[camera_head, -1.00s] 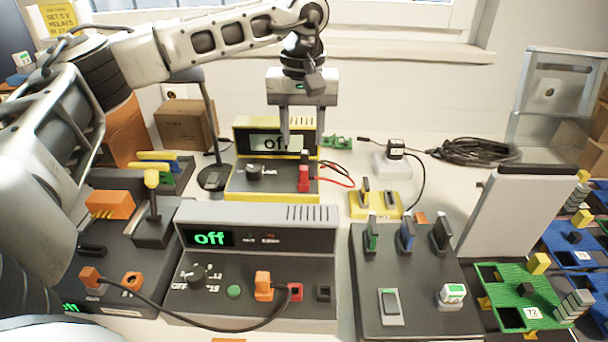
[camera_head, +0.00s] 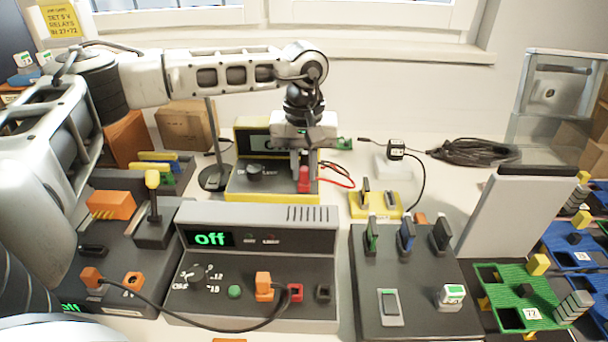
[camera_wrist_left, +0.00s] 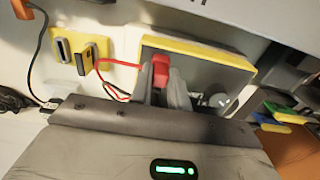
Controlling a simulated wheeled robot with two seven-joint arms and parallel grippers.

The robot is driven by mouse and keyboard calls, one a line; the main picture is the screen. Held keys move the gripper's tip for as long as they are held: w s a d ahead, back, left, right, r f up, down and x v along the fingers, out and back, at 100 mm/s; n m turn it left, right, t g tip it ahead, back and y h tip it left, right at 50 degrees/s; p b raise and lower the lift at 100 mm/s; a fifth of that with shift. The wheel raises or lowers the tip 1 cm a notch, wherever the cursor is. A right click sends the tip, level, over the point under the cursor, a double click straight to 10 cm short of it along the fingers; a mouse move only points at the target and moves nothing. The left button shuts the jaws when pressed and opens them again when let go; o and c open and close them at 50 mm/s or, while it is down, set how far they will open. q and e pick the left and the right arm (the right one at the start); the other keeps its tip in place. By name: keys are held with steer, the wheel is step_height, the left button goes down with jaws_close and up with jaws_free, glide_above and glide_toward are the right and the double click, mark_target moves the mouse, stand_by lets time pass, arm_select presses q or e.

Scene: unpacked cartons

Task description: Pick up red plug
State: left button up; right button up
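The red plug (camera_head: 304,181) stands on the front of the yellow-framed meter box (camera_head: 272,188) in the head view, with a red cable near it. My left gripper (camera_head: 303,172) points down over it. In the left wrist view the red plug (camera_wrist_left: 160,70) sits between the two grey fingertips (camera_wrist_left: 164,86), which look close against its sides. The plug's lower end is at the box, and I see no gap under it. My right gripper is not in view.
A grey power unit (camera_head: 255,240) reading "off" stands in front of the meter box. A lamp (camera_head: 214,178) stands on the left.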

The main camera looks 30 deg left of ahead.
arm_select(q)
jaws_close()
steer(key=shift+r, duration=0.1)
steer(key=shift+r, duration=0.65)
steer(key=s+d+r+b, duration=0.1)
steer(key=s+r, duration=1)
steer(key=s, duration=0.3)
steer(key=shift+d+r, duration=0.25)
steer(key=shift+r, duration=0.05)
